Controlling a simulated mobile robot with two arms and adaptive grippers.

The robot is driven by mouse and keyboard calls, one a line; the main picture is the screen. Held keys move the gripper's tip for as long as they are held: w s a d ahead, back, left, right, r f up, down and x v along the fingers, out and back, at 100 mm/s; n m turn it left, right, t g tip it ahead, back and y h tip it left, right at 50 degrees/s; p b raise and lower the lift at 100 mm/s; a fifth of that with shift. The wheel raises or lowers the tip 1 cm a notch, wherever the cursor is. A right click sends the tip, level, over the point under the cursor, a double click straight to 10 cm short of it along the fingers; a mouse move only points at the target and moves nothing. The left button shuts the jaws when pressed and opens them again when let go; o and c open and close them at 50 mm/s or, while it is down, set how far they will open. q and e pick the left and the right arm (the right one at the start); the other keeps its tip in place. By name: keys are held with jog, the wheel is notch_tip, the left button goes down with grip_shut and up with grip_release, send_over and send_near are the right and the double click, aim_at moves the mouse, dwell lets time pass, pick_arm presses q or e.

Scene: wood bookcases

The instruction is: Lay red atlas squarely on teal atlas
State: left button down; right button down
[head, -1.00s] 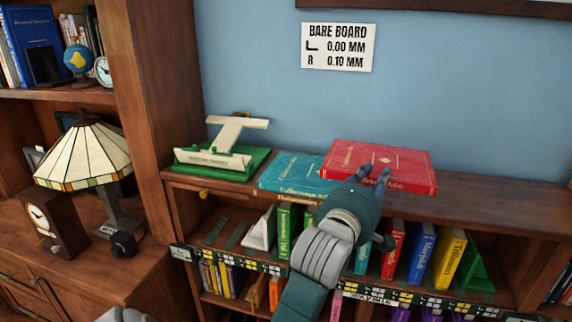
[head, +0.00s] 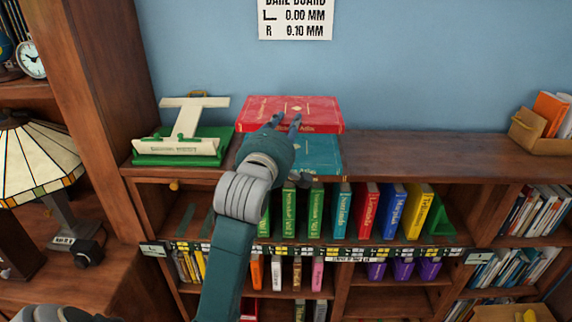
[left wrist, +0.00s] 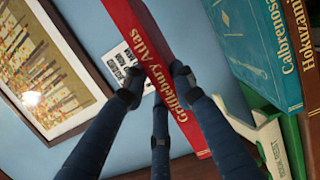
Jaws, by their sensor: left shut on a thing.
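The red atlas (head: 305,106) is held flat by my left gripper (head: 286,122), which is shut on its front spine edge. In the left wrist view its spine (left wrist: 150,60) reads "Grillebury Atlas". The teal atlas (head: 318,152) lies flat on the bookcase top; it also shows in the left wrist view (left wrist: 255,45). In that view a gap separates the two atlases, so the red one hovers above the teal. In the head view the red atlas and my gripper hide part of the teal one. A brown book (left wrist: 308,125) lies under the teal atlas.
A green and cream stand (head: 180,150) is on the bookcase top to the left. The top is bare to the right (head: 420,146), up to a tan box of books (head: 540,133). Upright books (head: 365,210) fill the shelf below.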

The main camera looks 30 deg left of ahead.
pick_arm(q)
notch_tip(320, 180, down, 12)
jog(key=shift+a+r+p, duration=0.15)
jog(key=shift+r+p, duration=0.1)
jog(key=shift+p, duration=0.15)
pick_arm(e)
jog(key=shift+a+r, duration=0.45)
jog(key=shift+a, duration=0.2)
pick_arm(q)
jog(key=shift+s+f, duration=0.1)
pick_arm(e)
jog(key=shift+d+f, duration=0.1)
jog(key=shift+d, duration=0.05)
pick_arm(q)
jog(key=c, duration=1.4)
grip_release()
jog(key=shift+f, duration=0.2)
pick_arm(e)
jog(key=shift+s, duration=0.1)
